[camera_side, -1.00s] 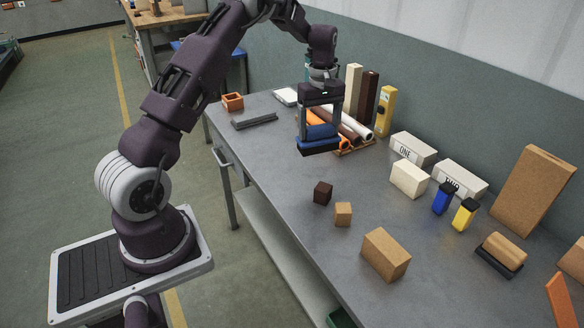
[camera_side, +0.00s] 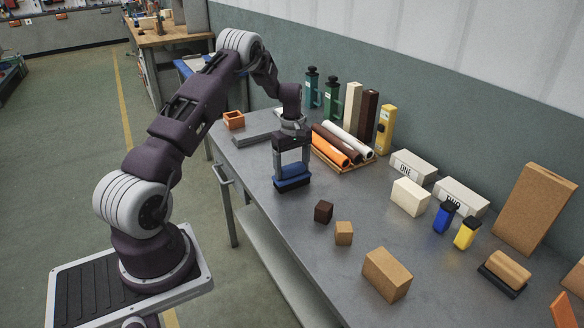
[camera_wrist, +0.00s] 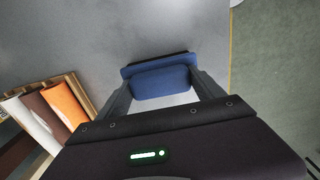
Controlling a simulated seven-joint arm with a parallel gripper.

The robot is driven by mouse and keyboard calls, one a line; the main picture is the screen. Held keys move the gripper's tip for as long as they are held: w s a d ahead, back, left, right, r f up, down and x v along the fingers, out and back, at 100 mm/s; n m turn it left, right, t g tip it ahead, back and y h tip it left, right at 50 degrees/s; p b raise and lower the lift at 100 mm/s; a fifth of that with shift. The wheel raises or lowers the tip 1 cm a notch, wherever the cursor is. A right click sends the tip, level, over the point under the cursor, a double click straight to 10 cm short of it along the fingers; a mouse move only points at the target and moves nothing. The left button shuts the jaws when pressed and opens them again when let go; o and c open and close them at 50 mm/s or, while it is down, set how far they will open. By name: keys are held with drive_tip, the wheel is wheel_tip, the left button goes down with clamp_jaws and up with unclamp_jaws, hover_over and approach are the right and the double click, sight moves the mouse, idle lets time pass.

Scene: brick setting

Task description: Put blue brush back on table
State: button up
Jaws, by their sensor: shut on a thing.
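The blue brush (camera_side: 292,177) has a blue body and a dark base. My gripper (camera_side: 293,170) points down and is shut on its blue body. The brush is level, with its dark side down, at or just above the grey table (camera_side: 268,215). I cannot tell whether its base touches the surface. In the wrist view the brush (camera_wrist: 161,80) sits between the two fingers of my gripper (camera_wrist: 163,92), with table surface around it.
A wooden tray of orange, brown and white rolls (camera_side: 338,145) is right of the brush. A dark brown cube (camera_side: 323,212) and a small tan cube (camera_side: 343,233) lie in front. An orange open box (camera_side: 234,120) is at the back left. Table left of the brush is clear.

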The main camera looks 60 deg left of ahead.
sight(292, 166)
drive_tip(key=o, duration=1.3)
drive_tip(key=shift+f, duration=0.15)
wheel_tip(292, 166, up, 12)
drive_tip(key=s+d+r+m+t, duration=0.15)
drive_tip(key=d+r+m, duration=0.25)
drive_tip(key=d+r, duration=0.65)
drive_tip(key=s+d+r+m+t, duration=0.2)
drive_tip(key=s+d+r+m, duration=0.3)
drive_tip(key=s+d+r, duration=0.55)
drive_tip(key=s+d+f+m, duration=0.1)
drive_tip(key=s+d+m, duration=0.2)
drive_tip(key=s, duration=0.2)
drive_tip(key=s+d+f+m+t, duration=0.1)
drive_tip(key=s+d+m, duration=0.2)
drive_tip(key=s+d, duration=0.1)
drive_tip(key=s+d+f+m+t, duration=0.1)
drive_tip(key=s+d+f+m, duration=0.1)
drive_tip(key=s, duration=0.4)
drive_tip(key=shift+s+d+f+m, duration=0.1)
drive_tip(key=shift+s+d+m, duration=0.1)
drive_tip(key=shift+d+m, duration=0.5)
